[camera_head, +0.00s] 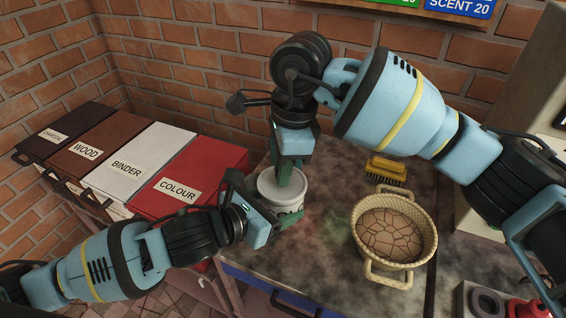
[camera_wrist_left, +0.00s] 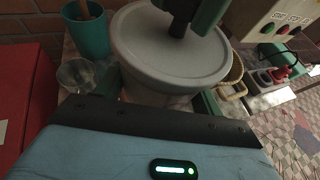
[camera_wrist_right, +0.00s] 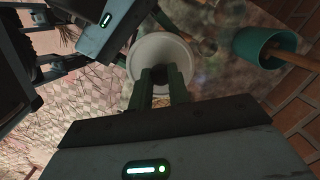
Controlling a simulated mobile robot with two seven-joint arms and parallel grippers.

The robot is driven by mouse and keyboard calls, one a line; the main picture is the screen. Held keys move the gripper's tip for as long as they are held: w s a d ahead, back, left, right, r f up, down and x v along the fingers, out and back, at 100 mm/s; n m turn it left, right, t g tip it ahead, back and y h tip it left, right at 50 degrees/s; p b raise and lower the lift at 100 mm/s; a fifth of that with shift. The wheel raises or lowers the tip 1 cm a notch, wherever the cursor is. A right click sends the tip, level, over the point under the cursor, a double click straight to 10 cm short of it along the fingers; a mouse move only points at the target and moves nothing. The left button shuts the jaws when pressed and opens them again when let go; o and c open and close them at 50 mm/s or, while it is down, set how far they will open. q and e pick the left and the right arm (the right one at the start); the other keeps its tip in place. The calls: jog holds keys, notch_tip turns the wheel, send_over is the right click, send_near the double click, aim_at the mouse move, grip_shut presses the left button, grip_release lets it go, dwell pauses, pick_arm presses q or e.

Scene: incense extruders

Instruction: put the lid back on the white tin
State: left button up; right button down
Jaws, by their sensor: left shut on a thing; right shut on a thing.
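The white tin (camera_head: 290,211) stands at the left part of the worktop, with dark lettering on its side. Its round pale lid (camera_head: 268,184) is at the tin's mouth; it fills much of the left wrist view (camera_wrist_left: 150,45) and looks about level. I cannot tell whether it is fully seated. My right gripper (camera_head: 287,178) comes down from above and is shut on the lid's dark knob, seen in the right wrist view (camera_wrist_right: 160,76). My left gripper (camera_head: 275,222) is low at the tin's side, shut on the tin, its fingers partly hidden.
A wicker basket (camera_head: 428,240) with a cracked brown content stands right of the tin, a yellow brush (camera_head: 387,170) behind it. Labelled boxes, including the red COLOUR box (camera_head: 205,165), line the left. A teal cup (camera_wrist_left: 86,32) and a clear glass (camera_wrist_left: 76,74) stand near the tin.

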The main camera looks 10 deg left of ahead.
jog(key=shift+f, duration=0.3)
jog(key=c, duration=1.3)
grip_release()
jog(key=shift+o, duration=0.2)
notch_tip(320, 180, up, 12)
jog(key=d, duration=0.1)
jog(key=shift+w+d, duration=0.15)
jog(key=shift+d, duration=0.15)
